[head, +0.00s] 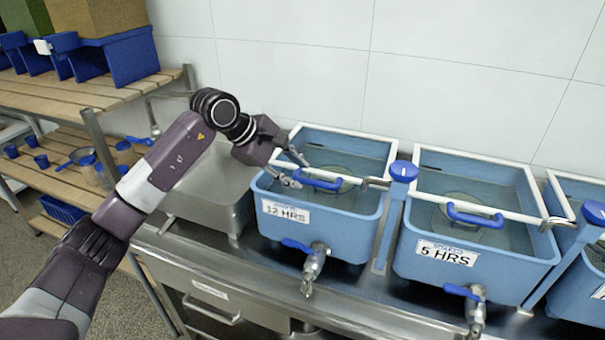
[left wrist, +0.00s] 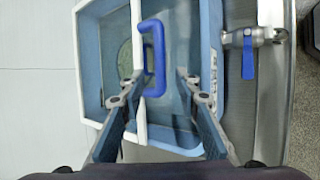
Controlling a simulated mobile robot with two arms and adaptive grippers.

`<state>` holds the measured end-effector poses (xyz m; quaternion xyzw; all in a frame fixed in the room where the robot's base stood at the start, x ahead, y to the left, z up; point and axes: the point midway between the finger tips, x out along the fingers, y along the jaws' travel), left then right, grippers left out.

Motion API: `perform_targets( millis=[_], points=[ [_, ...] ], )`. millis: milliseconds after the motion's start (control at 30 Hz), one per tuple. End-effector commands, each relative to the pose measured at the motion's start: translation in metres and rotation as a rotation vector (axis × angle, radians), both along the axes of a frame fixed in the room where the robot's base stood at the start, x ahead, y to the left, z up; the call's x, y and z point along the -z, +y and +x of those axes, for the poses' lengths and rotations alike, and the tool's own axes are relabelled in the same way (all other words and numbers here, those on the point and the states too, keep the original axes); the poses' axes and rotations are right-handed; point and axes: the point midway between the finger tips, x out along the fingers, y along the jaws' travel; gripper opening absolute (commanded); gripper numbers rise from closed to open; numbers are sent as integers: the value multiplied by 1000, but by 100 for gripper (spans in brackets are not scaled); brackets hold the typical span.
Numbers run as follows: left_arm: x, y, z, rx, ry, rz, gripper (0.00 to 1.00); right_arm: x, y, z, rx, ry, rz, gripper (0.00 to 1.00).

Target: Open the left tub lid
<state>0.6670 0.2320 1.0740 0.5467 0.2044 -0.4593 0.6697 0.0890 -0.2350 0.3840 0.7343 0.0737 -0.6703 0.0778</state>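The left tub (head: 280,220) is light blue, labelled "12 HRS", and stands at the left of the row of tubs. Its clear lid with a white frame (head: 345,141) lies flat on top. A blue handle (head: 318,183) is on the lid near the front edge; the handle also shows in the left wrist view (left wrist: 152,58). My left gripper (head: 298,172) is open over the lid, at the handle's left end. In the left wrist view its fingertips (left wrist: 160,73) are apart, with the handle's end between them. Contact cannot be told. My right gripper is out of view.
A similar tub labelled "5 HRS" (head: 410,258) stands to the right, with a blue-capped post (head: 403,172) between. A tap with a blue lever (head: 315,262) sticks out in front. A steel basin (head: 215,190) and wooden shelves (head: 60,95) are at left.

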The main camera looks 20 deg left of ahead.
Motion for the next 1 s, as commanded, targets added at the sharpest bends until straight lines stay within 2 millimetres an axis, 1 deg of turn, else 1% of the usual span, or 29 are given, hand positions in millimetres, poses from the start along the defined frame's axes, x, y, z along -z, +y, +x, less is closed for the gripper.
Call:
perform_targets(
  millis=[33,233,533,567,833,1000],
  points=[
    [5,-4,3,1,2,-2,30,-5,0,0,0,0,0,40],
    [21,-12,14,0,0,-2,30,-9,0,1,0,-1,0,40],
    [25,-13,16,0,-1,-1,30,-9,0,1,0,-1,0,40],
    [25,-13,15,1,-1,-2,29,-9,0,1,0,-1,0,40],
    [25,-13,15,0,0,-2,0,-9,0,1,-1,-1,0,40],
    [24,-13,15,0,0,-2,0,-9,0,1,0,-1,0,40]
  ],
)
